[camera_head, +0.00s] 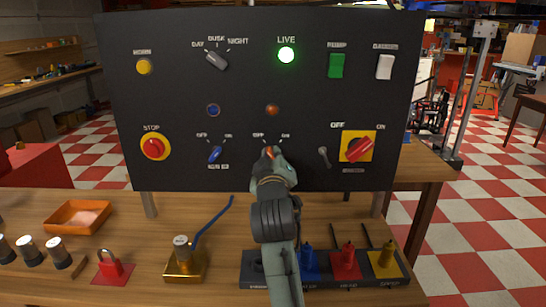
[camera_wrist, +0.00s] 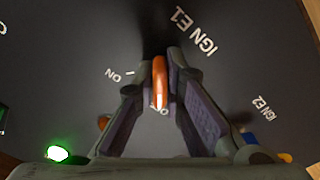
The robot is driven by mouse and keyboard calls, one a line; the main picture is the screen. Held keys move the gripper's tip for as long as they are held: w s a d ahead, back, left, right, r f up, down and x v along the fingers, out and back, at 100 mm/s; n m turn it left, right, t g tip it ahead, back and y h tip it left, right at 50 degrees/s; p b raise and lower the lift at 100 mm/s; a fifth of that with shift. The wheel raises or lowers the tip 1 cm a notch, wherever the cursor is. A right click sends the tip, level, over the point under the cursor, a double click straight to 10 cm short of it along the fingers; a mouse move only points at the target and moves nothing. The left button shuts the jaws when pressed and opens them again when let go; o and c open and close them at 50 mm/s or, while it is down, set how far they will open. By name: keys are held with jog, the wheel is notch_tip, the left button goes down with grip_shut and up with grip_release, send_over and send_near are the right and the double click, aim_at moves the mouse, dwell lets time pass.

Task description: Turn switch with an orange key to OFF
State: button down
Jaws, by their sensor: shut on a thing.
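The orange key (camera_wrist: 160,82) stands between my two fingers in the wrist view, with a fingertip against each side. My gripper (camera_head: 272,157) is shut on it at the lower middle of the dark panel. The key's near end covers part of the OFF label, and the ON label (camera_wrist: 113,74) lies clear to the left. The text IGN E1 (camera_wrist: 192,30) shows beyond the key. In the head view only a bit of the orange key (camera_head: 270,152) shows above my gripper, and the switch base is hidden.
On the panel (camera_head: 240,100), a blue key switch (camera_head: 215,154) sits left and a toggle (camera_head: 323,156) and a red rotary switch (camera_head: 358,149) right. The green LIVE lamp (camera_head: 286,55) is lit. A padlock (camera_head: 109,264) and colored plugs (camera_head: 345,262) stand on the bench below.

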jog(key=c, duration=1.7)
grip_release()
jog(key=s, duration=0.7)
jog(key=shift+s, duration=0.25)
jog(key=shift+a, duration=0.1)
